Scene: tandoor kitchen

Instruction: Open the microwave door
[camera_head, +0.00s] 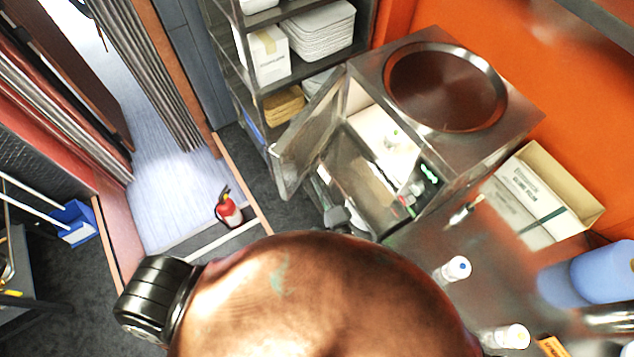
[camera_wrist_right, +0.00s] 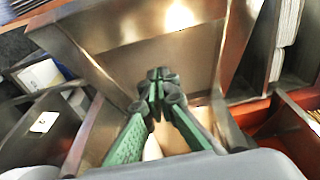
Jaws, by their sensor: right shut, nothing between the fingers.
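The microwave (camera_head: 515,105) is a steel box at the upper right of the head view. Its door (camera_head: 308,135) stands open, swung out to the left, and the pale cavity (camera_head: 385,135) shows. Green lights show on the control panel (camera_head: 430,174). My right gripper (camera_head: 341,216) is small and dark, low in front of the opening and partly hidden. In the wrist view its green-and-black fingers (camera_wrist_right: 160,80) are shut together and empty. A broad metallic panel, seemingly the door (camera_wrist_right: 150,40), lies beyond them; contact cannot be told. My left gripper is not in view.
A wide round pan (camera_head: 445,85) sits on the microwave. An open carton (camera_head: 555,190), white-capped bottles (camera_head: 455,269) and blue rolls (camera_head: 600,272) stand on the counter to the right. Shelves (camera_head: 300,75) stand behind the door. A fire extinguisher (camera_head: 228,210) stands on the floor at left.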

